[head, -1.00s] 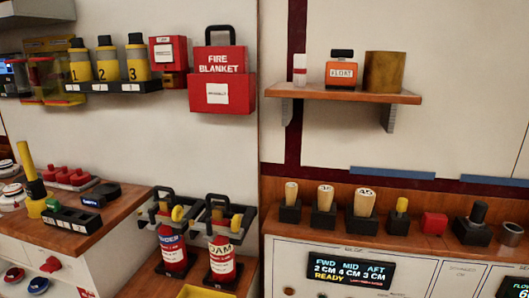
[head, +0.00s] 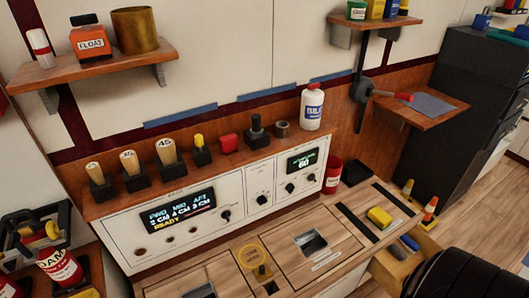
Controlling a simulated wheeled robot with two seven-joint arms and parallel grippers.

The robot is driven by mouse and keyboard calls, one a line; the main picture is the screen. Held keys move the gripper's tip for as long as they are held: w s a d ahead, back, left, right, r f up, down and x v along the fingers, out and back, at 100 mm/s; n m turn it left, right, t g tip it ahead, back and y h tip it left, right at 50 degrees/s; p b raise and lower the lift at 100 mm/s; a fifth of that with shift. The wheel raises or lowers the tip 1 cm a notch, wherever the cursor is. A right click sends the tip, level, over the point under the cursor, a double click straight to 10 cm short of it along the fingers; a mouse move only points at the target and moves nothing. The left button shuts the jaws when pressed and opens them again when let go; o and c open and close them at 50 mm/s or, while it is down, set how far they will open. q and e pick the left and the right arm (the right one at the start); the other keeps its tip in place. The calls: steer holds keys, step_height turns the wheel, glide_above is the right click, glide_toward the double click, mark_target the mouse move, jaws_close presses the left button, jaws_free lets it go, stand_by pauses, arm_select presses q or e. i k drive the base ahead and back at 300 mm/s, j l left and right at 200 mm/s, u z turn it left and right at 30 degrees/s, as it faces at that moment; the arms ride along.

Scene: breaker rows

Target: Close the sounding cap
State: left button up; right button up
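A round yellow cap-like piece (head: 252,256) stands on the wooden bench top below the white control panel, with a small dark knob-like part (head: 262,271) at its lower edge. It looks like the sounding cap, raised rather than flat, but it is too small to be sure. A small dark opening (head: 271,288) is in the wood just in front of it. Neither of my grippers is in the head view.
The white panel (head: 240,215) has a display reading READY and several knobs. Several wooden-topped plugs stand on the ledge above it. A white bottle (head: 312,107) stands at the ledge's right end. A yellow block (head: 379,217) lies on the bench right. An open drawer (head: 405,255) juts out at right.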

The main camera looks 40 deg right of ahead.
mark_target(262, 272)
steer(key=j+z, duration=0.15)
steer(key=z, duration=1.1)
